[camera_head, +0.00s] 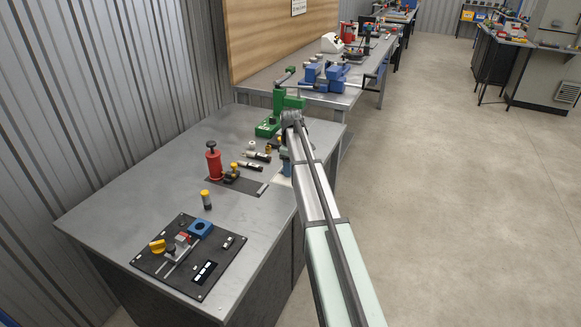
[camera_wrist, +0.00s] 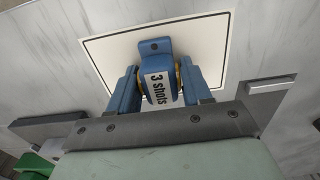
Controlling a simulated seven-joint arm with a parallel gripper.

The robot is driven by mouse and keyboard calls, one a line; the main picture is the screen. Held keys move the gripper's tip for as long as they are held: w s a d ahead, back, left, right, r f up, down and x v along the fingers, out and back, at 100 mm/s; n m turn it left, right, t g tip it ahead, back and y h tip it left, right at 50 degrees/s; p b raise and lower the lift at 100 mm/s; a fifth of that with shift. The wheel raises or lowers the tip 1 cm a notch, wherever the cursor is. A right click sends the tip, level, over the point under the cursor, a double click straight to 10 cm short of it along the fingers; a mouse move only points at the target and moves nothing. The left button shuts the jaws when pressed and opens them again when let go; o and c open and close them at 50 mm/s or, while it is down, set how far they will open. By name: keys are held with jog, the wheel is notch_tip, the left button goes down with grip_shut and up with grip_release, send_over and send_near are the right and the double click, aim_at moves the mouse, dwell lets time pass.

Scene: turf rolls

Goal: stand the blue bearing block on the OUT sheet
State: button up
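The blue bearing block (camera_wrist: 156,70) carries a "3 shots" label and shows a tab with a hole and yellow parts at its sides. My gripper (camera_wrist: 158,76) has its two blue fingers on either side of it, closed against the yellow parts. The block is over a white sheet with a black border (camera_wrist: 105,52); no word on the sheet is readable. I cannot tell whether its base touches the sheet. In the head view, my arm hides most of the gripper (camera_head: 286,160), and a corner of the white sheet (camera_head: 284,182) shows below it.
A green press (camera_head: 280,112) stands just behind my gripper. A black board (camera_head: 190,258) with another blue part (camera_head: 201,228) is at the front. The bench's middle left is clear.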

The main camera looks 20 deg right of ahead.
jog(key=shift+o, duration=1.4)
notch_tip(320, 180, up, 12)
jog(key=shift+r, duration=0.15)
jog(key=shift+d, duration=0.1)
